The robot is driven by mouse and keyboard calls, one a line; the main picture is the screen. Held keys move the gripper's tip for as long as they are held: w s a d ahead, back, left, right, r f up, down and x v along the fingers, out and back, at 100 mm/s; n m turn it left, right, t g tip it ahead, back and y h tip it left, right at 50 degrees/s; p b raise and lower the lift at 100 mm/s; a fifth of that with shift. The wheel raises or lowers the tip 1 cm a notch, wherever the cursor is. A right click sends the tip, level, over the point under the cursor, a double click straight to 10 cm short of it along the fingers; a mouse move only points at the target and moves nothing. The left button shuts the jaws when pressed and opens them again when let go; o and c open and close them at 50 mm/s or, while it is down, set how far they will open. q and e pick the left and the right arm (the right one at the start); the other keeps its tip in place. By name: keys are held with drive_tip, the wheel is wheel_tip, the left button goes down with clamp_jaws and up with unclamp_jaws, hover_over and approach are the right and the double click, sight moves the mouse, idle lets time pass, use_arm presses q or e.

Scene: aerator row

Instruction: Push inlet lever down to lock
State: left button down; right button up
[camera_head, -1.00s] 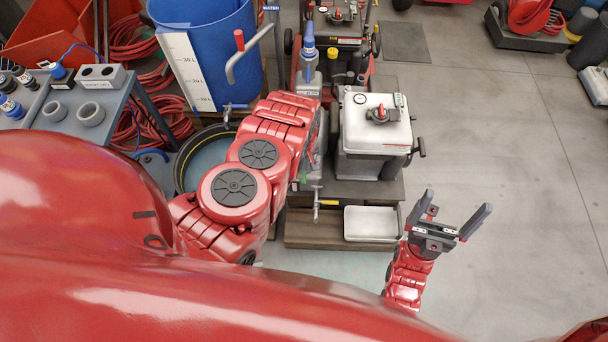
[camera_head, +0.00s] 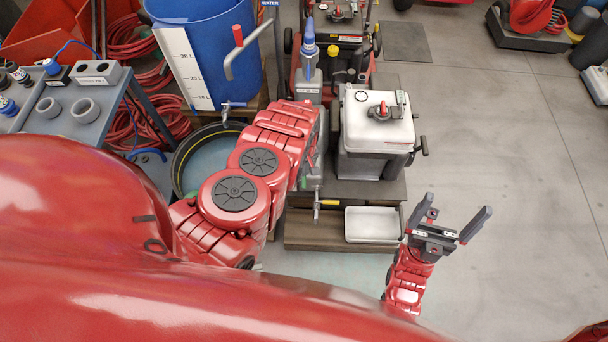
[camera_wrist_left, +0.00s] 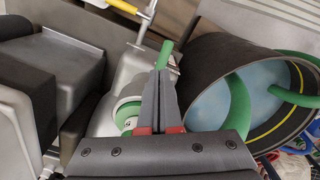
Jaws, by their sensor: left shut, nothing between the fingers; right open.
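In the left wrist view a green lever-like piece (camera_wrist_left: 164,54) stands at the tips of my left gripper (camera_wrist_left: 160,78). I take it for the inlet lever, but cannot tell whether the fingers touch it. The fingers are shut with nothing between them. A round green-and-white fitting (camera_wrist_left: 128,112) on a pale grey housing lies just left of the fingers. In the head view my left forearm hides my left gripper, the lever and much of the narrow grey unit with the blue top (camera_head: 309,52). My right gripper (camera_head: 448,222) is open and empty over the floor at right.
A black tub (camera_wrist_left: 204,70) with a green hose stands right of the fingers. A white-lidded box (camera_head: 375,130) and a white tray (camera_head: 372,224) stand right of my left arm. A blue barrel (camera_head: 212,50) stands behind.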

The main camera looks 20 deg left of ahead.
use_arm(q)
drive_tip(key=shift+f+b, duration=0.65)
drive_tip(key=shift+f, duration=0.3)
wheel_tip(320, 180, up, 11)
drive_tip(key=s+p, duration=0.2)
drive_tip(key=p, duration=0.8)
drive_tip(key=shift+d, duration=0.25)
drive_tip(key=shift+w, duration=0.1)
